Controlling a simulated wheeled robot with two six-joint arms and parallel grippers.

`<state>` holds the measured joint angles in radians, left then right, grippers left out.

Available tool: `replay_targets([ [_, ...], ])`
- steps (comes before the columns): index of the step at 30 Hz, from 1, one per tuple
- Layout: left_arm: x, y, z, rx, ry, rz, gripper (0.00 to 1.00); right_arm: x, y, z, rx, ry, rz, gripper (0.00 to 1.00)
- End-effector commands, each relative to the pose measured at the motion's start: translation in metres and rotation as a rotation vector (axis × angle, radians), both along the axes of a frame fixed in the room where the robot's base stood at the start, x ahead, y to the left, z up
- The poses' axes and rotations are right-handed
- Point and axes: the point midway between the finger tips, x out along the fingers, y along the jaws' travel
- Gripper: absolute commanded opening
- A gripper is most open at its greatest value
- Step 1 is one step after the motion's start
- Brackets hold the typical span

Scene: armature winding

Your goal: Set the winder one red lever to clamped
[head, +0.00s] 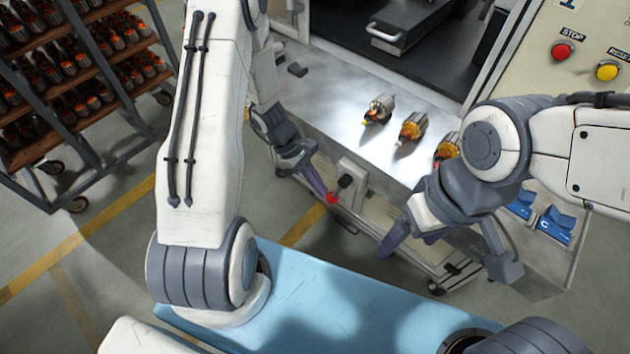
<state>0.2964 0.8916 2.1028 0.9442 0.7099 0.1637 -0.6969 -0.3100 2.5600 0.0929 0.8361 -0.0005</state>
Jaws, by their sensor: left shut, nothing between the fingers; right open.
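The winder's front (300,120) has a pale bracket (350,190) with a black knob on it. A small red part (332,198), which looks like the red lever's end, shows just left of this bracket. My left gripper (326,194) is shut and empty, its fingertips right at the red part; I cannot tell whether they touch it. The fingers partly hide the lever, so its clamped or unclamped position cannot be told. My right gripper (448,256) is open and empty, in front of the bench to the right of the lever.
Three armatures (378,109) lie on the metal bench top. Blue fixtures (556,226), one marked C, are at the right, below a panel with a red STOP button (561,50) and a yellow RESET button (607,71). A rack of armatures (45,150) stands at the left.

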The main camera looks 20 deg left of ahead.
Motion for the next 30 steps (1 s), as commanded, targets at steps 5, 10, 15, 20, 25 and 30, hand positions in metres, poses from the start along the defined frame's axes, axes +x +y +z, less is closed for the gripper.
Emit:
replay_targets([
  [5,-0.005,-0.012,-0.017,-0.147,0.056,0.002,0.0,0.0,0.0,-0.023,0.0,0.0,0.0,0.84],
  [10,-0.01,-0.025,-0.024,-0.295,0.108,0.001,0.0,0.0,0.0,-0.04,0.0,0.0,0.0,0.84],
  [15,-0.015,-0.038,-0.027,-0.429,0.157,-0.001,0.0,0.0,0.0,-0.053,0.0,0.0,0.0,0.84],
  [20,-0.018,-0.049,-0.027,-0.533,0.195,0.0,0.0,0.0,0.0,-0.058,0.0,0.0,0.0,0.84],
  [25,-0.021,-0.057,-0.025,-0.555,0.202,-0.002,0.0,0.0,0.0,-0.06,0.0,0.0,0.0,0.84],
  [30,-0.023,-0.061,-0.025,-0.554,0.202,-0.001,0.0,0.0,0.0,-0.061,0.0,0.0,0.0,0.84],
])
